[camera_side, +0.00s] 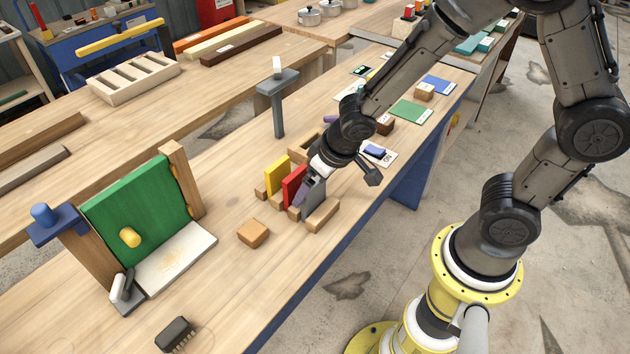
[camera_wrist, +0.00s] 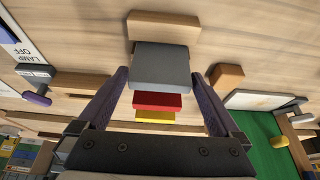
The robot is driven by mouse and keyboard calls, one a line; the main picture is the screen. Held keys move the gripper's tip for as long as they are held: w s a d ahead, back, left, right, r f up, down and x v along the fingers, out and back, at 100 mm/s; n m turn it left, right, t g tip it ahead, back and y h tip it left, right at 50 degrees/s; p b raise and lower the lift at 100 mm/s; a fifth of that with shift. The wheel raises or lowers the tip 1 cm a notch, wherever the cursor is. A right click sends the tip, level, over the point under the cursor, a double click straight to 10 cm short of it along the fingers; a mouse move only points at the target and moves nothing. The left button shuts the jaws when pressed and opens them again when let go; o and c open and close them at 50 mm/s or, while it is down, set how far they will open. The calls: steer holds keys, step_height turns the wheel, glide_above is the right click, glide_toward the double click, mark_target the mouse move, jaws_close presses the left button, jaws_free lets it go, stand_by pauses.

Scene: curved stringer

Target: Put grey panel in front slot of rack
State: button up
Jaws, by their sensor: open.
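The grey panel (camera_side: 317,197) stands upright in the wooden rack, between the red panel (camera_side: 293,184) and the front rail of the rack (camera_side: 322,216). The yellow panel (camera_side: 277,174) stands behind the red one. My gripper (camera_side: 304,192) is down at the rack and open. In the wrist view, the fingers of my gripper (camera_wrist: 160,75) lie on either side of the grey panel (camera_wrist: 161,66), with visible gaps. The red panel (camera_wrist: 158,100) and yellow panel (camera_wrist: 155,116) show behind it. The panel's lower edge in the slot is hidden.
A small wooden block (camera_side: 253,233) lies left of the rack. A green board (camera_side: 140,215) with a yellow knob stands farther left. A grey T-shaped post (camera_side: 278,105) rises behind the rack. The table's front edge is close to the rack.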

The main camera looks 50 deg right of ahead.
steer(key=v, duration=1.4)
steer(key=shift+w+f, duration=0.1)
